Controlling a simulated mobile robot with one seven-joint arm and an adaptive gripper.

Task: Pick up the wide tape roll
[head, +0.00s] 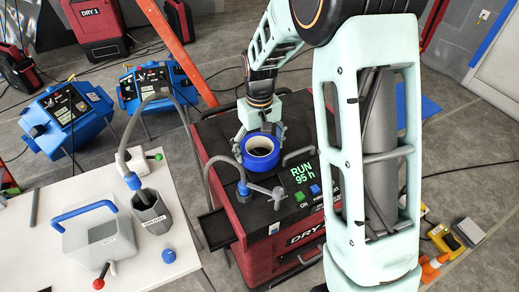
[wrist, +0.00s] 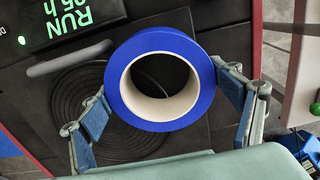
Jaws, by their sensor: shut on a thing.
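The wide tape roll is a blue ring with a white core; it shows in the head view (head: 260,141) and in the wrist view (wrist: 122,88). My gripper (head: 260,138) is shut on it, and it also shows in the wrist view (wrist: 160,105). One finger is at each side of the roll, with blue pads near its outer edge. The roll is over the black top of the red drying machine (head: 235,128). I cannot tell whether it touches that top or is lifted off it.
The machine top carries a "RUN 95 h" display (head: 302,171), a handle and a blue-capped hose fitting (head: 243,188). A white table (head: 80,180) at left holds a grey container (head: 98,238) and a drain cup (head: 152,211). An orange pole (head: 168,45) stands behind.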

